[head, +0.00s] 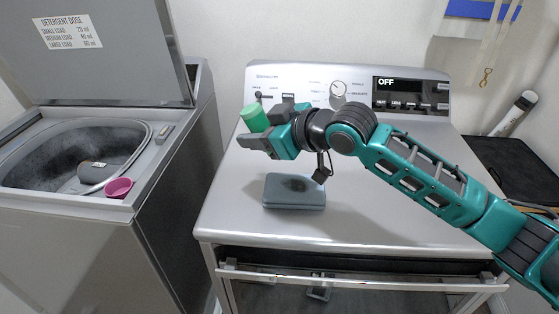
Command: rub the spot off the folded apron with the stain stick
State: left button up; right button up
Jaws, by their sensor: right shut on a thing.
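The folded apron (280,197) is a small blue-grey bundle lying flat on the light grey machine top. A dark spot (297,184) shows on its upper face, near the middle. My right gripper (262,132) is shut on the stain stick (254,117), a short green cylinder. The gripper is above and slightly left of the apron, apart from it. The lower part of the stick is hidden by the gripper. My left gripper is not in view.
The control panel (420,101) with a dial and an "OFF" display stands behind. At left, the open topload washer (130,125) has a pink cup (118,187) on its rim and a grey item (92,172) inside. The machine top's front left is clear.

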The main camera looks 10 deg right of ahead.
jog(key=shift+m+t+y, duration=0.3)
jog(key=shift+y, duration=0.2)
jog(key=f+b, duration=0.2)
jog(key=b, duration=0.1)
jog(key=f+b, duration=0.2)
jog(key=shift+s+d, duration=0.1)
jog(key=shift+d, duration=0.25)
jog(key=shift+d+f+b, duration=0.1)
jog(key=shift+f+b, duration=0.3)
jog(key=shift+b, duration=0.2)
jog(key=shift+d+f+y, duration=0.1)
jog(key=shift+y, duration=0.3)
jog(key=shift+f+b, duration=0.6)
jog(key=shift+f, duration=0.25)
